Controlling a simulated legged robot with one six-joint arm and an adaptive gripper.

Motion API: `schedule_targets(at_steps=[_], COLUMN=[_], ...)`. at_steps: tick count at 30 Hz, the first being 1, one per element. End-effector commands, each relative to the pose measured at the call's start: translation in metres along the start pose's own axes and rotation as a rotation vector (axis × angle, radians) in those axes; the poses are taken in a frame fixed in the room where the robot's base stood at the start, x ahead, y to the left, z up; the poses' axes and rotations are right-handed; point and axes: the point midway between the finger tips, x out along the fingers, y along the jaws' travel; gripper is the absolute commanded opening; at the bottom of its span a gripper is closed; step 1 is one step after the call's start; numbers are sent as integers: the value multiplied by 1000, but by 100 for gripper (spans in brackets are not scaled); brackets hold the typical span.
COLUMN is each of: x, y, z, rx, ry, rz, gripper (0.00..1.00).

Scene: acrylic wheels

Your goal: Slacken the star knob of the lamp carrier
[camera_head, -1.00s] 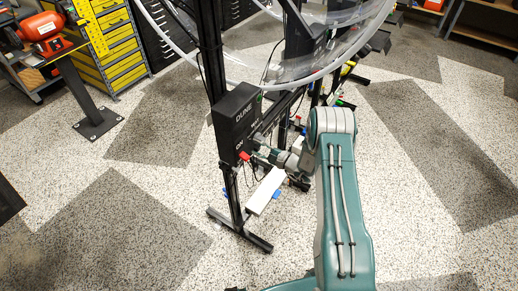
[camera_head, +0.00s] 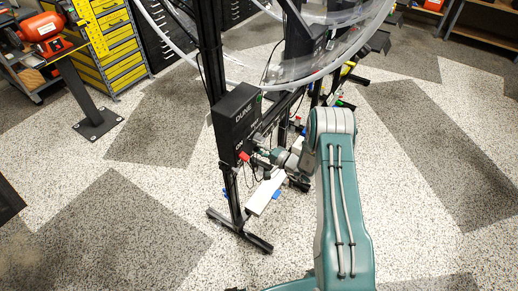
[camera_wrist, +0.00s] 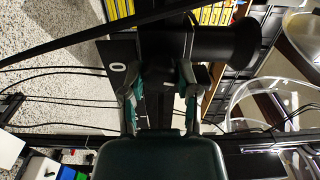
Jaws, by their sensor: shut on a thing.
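My gripper (camera_wrist: 159,96) has its two teal fingers on either side of a dark part on the black stand, and is shut on it. This part sits where the star knob (camera_wrist: 159,88) of the lamp carrier is; its lobes are too dark to make out. A black cylinder (camera_wrist: 228,40), perhaps the lamp, lies just beyond the fingers. The knob is too small to tell there.
A red part (camera_head: 244,156) and a white box (camera_head: 265,193) are close to my gripper. Large clear acrylic wheels (camera_head: 310,70) curve above. Thin cables hang by the upright. A yellow drawer cabinet (camera_head: 110,45) stands back left. The floor at right is free.

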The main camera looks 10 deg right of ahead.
Motion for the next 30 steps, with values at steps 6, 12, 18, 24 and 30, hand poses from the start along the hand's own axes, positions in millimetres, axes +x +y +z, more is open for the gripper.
schedule_targets(at_steps=[6,12,18,24,30], x=[0,0,0,0,-1], y=[4,5,6,6,3], z=[3,4,4,4,3], rx=[-56,-74,-73,-72,-75], ry=[-5,-5,-5,-5,-3], rz=[9,11,12,12,7], gripper=[0,0,0,76,76])
